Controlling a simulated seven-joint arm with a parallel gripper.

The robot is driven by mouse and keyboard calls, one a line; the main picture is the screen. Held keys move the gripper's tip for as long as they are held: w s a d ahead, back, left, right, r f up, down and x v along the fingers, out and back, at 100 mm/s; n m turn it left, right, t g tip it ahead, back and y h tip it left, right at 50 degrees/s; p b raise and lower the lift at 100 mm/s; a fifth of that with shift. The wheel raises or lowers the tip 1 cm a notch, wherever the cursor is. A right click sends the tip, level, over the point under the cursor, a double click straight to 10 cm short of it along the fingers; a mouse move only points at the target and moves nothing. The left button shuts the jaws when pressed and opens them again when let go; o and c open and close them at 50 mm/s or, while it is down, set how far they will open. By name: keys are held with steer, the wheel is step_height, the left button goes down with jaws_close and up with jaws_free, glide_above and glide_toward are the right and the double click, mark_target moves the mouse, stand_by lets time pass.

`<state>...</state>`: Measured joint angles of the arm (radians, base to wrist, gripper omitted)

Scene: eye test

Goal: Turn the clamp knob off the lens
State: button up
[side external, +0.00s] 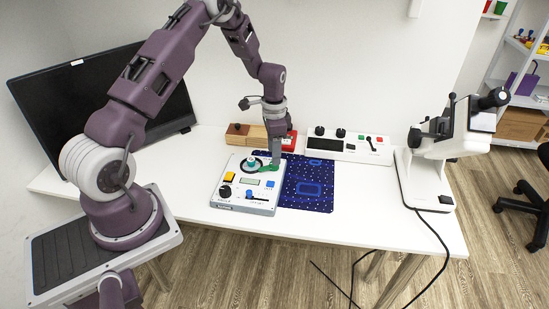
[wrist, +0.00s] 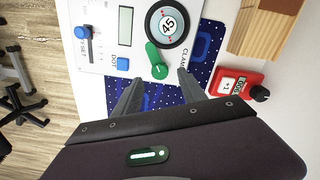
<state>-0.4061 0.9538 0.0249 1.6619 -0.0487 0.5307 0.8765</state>
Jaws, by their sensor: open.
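A white test panel (side external: 235,202) lies on the table with a round dark-rimmed lens (wrist: 168,24) marked 45. The green clamp knob (wrist: 154,60) is a short lever just beside the lens. Its narrow end reaches the lens rim; I cannot tell whether it overlaps or only touches it. In the side view the knob (side external: 269,167) sits right of the lens (side external: 250,165), partly behind my gripper. My gripper (wrist: 159,77) is open, pointing down, with its fingers on either side of the knob's round end and nothing held. Contact with the knob cannot be seen.
The panel also has a blue DOT button (wrist: 122,64) and a blue slider (wrist: 83,32). A dark blue patterned mat (side external: 308,184) lies beside it. Behind stand a wooden block (side external: 245,132), a red box (wrist: 237,82) and a white console (side external: 345,147). A white instrument (side external: 428,170) stands right.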

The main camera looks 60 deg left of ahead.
mark_target(268, 167)
step_height(268, 167, down, 4)
steer(key=shift+r, duration=0.1)
jaws_close()
steer(key=shift+n, duration=0.4)
steer(key=n, duration=0.4)
steer(key=shift+n, duration=0.4)
steer(key=n, duration=0.5)
steer(key=shift+n, duration=0.7)
